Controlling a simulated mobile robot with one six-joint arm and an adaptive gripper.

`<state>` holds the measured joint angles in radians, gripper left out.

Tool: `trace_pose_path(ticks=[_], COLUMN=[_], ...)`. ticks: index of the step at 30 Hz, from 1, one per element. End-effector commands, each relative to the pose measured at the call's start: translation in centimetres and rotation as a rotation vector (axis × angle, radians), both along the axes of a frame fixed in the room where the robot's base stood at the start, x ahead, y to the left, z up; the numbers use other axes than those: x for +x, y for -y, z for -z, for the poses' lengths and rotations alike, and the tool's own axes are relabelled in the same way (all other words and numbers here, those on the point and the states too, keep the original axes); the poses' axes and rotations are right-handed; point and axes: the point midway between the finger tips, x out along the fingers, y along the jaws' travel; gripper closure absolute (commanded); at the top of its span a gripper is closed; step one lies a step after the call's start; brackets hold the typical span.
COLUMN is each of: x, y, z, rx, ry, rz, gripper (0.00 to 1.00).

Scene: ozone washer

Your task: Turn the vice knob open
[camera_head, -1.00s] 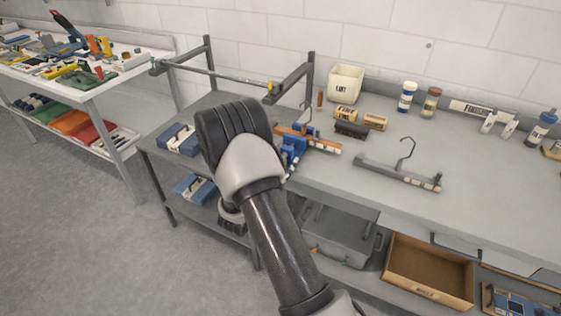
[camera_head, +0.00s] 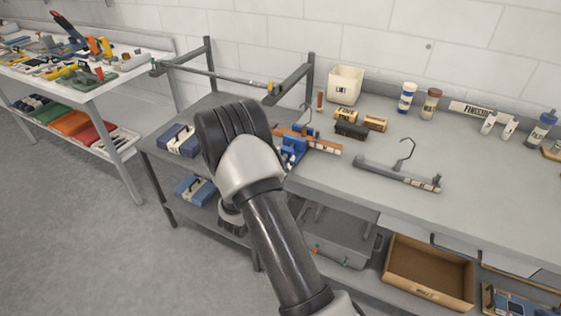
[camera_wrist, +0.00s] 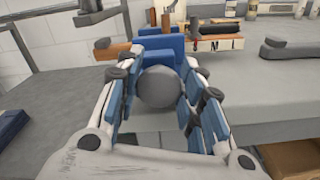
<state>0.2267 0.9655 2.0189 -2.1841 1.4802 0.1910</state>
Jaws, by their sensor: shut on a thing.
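The blue vice (camera_head: 292,148) sits at the front edge of the grey workbench (camera_head: 390,205), partly hidden by my arm in the head view. In the head view my gripper is hidden behind my own arm.
A grey hanger (camera_head: 398,175) lies on the bench to the right. A white bin (camera_head: 345,84), bottles (camera_head: 407,97) and small boxes stand at the back. A cardboard box (camera_head: 430,272) is on the lower shelf.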

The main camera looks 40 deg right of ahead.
Motion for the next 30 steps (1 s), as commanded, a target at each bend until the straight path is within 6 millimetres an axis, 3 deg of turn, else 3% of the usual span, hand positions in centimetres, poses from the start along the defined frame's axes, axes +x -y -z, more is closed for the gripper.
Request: trace_pose_path(ticks=[11,30], x=[0.04,0.26], y=[-0.06,-0.16], z=[-0.13,-0.06], rx=[-0.081,-0.313], ry=[-0.201,-0.762], rz=[-0.001,0.0], gripper=[0.89,0.89])
